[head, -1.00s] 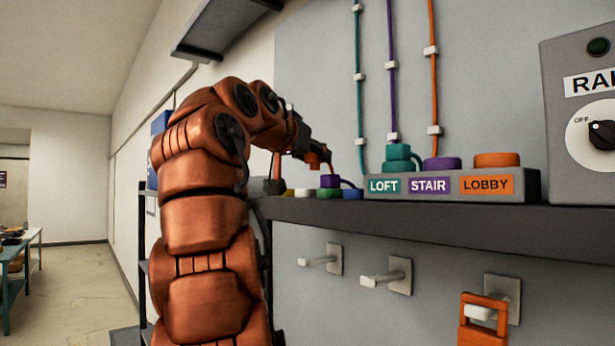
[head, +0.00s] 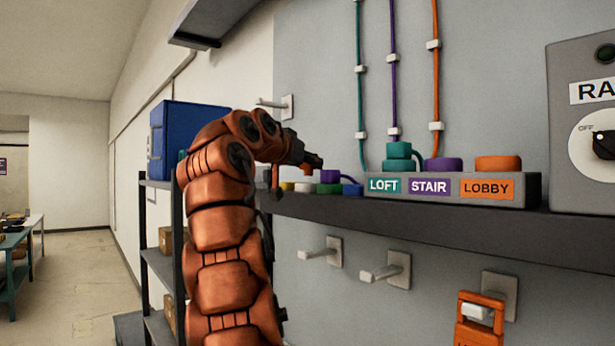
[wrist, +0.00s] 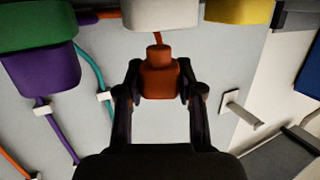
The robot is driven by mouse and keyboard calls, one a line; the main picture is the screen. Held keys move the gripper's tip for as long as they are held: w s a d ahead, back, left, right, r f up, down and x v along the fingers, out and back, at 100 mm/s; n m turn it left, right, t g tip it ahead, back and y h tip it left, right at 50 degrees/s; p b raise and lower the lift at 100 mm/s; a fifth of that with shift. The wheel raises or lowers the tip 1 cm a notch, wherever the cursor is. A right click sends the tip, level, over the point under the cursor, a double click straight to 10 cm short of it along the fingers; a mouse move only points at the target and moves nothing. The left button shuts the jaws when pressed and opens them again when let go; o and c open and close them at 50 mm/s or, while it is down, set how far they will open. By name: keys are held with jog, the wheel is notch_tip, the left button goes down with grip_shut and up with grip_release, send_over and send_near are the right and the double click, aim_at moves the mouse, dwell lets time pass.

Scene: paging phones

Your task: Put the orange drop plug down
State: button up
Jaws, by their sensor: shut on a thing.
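My gripper (wrist: 158,88) is shut on the orange drop plug (wrist: 160,79), which sits between its two fingers in the wrist view. In the head view, my gripper (head: 312,163) is over the left end of the shelf, by the coloured sockets. A white socket (wrist: 160,12) is close to the plug's narrow cord end in the wrist view; I cannot tell whether they touch. The purple plug (wrist: 42,78) is on the green socket (wrist: 32,22). In the head view, the LOBBY socket (head: 497,163) is orange with nothing on it.
The dark shelf (head: 430,225) carries the labelled block with a teal plug (head: 398,151) on LOFT and a bare purple STAIR socket (head: 443,165). A yellow socket (wrist: 240,10) is beside the white one. Pegs (head: 385,273) stick out below; an orange tag (head: 480,325) hangs at right.

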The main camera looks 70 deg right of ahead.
jog(key=shift+f+b, duration=0.8)
jog(key=shift+f, duration=0.45)
jog(key=o, duration=1.2)
jog(key=shift+c, duration=0.2)
jog(key=shift+r, duration=0.1)
jog(key=b+v, duration=0.1)
jog(key=v, duration=1.1)
